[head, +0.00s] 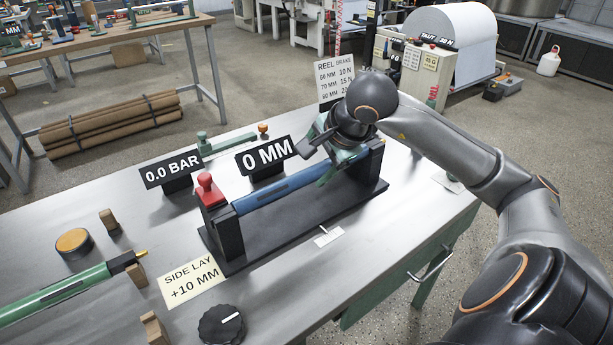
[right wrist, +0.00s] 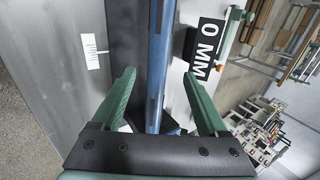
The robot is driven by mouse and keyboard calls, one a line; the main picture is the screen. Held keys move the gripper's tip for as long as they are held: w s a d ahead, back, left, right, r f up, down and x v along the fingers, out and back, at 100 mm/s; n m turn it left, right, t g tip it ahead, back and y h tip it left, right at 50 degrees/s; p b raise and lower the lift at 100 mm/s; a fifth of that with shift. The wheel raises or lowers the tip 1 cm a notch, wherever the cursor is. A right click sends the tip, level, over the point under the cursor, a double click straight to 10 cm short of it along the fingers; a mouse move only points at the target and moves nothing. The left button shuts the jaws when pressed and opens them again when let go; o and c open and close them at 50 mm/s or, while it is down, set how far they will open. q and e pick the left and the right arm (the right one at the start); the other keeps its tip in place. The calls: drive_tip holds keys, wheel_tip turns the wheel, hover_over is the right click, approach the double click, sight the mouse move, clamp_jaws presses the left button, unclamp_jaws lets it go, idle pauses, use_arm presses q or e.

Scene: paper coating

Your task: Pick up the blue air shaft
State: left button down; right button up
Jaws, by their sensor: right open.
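The blue air shaft (head: 280,187) lies level across a black stand (head: 300,222), held up at its ends. My right gripper (head: 328,166) is over the right part of the shaft, near the stand's right upright. In the right wrist view, its green fingers (right wrist: 160,76) are open. The blue shaft (right wrist: 158,60) runs between them, with a gap visible on each side. I cannot tell how far down the fingers reach around it. The shaft's right end is partly hidden by my gripper in the head view. My left gripper is not in view.
A red knob (head: 207,187) tops the stand's left upright. "0.0 BAR" (head: 171,170) and "0 MM" (head: 266,156) signs stand behind. A green shaft (head: 55,295) lies at the left on wooden blocks, near a black dial (head: 221,325). The front right table top is mostly clear.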

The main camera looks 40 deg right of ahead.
sight(308, 173)
drive_tip(key=x, duration=0.5)
drive_tip(key=shift+d+f, duration=0.4)
drive_tip(key=shift+f, duration=0.05)
clamp_jaws()
idle(0.5)
idle(0.5)
drive_tip(key=shift+r, duration=0.2)
